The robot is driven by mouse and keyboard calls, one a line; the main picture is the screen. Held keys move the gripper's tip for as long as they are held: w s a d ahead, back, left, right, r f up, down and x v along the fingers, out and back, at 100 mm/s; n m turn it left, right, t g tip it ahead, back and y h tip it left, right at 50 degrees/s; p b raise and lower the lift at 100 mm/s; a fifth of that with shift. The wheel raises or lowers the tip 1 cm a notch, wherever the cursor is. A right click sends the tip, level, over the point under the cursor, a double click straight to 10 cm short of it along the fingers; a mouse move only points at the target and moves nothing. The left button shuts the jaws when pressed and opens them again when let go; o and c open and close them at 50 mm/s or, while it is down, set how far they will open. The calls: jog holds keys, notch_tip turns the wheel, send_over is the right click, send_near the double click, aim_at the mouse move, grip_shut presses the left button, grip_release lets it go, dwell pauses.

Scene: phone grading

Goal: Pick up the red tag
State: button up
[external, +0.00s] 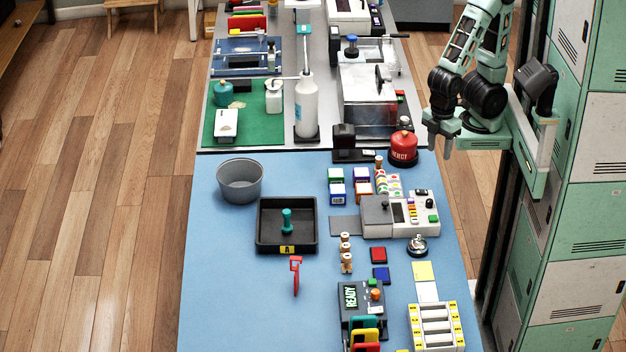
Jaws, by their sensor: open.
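Several small red things show in the external view, and I cannot tell for sure which is the red tag. A red tag-like piece (296,272) with a loop-shaped top and a narrow lower part is on the blue mat (225,280), just in front of the black tray. A red piece (366,335) is in a row with green and yellow ones at the front edge, beside the black READY device (357,298). My gripper (438,145) is open and empty, pointing down at the right side of the table, far from both pieces.
A black tray (262,240) marked A holds a teal peg. A grey bowl (239,180), a red REJECT button (403,148), a grey machine (400,214), a bell (417,246) and a yellow-white rack (435,326) stand around. The mat's left front is clear. Lockers (565,240) stand at right.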

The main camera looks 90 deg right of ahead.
jog(key=shift+o, duration=1.2)
